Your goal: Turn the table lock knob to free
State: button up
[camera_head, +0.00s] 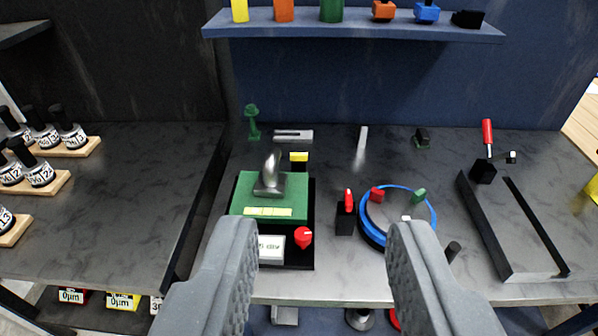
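My gripper (325,232) is open and empty, with its two grey fingers wide apart in the lower middle. Between and beyond them is a black-based fixture with a green top (285,188), a metal lever and a label plate. A red knob (303,237) with a pale mark sits at its front right corner. To its right, a round turntable with a blue ring (366,228) carries small red and green blocks. A black post with a red lever (348,199) stands just left of the ring. I cannot tell which red part is the table lock knob, nor its setting.
A black-railed frame (507,235) with a red-handled clamp (487,140) stands at the right. A blue shelf (350,28) with coloured objects hangs at the back. Wooden racks of labelled bottles (45,180) stand at the left. Small parts lie along the back of the bench.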

aim_at(298, 157)
jog(key=u, duration=0.25)
jog(key=i, duration=1.25)
jog(key=z, duration=0.25)
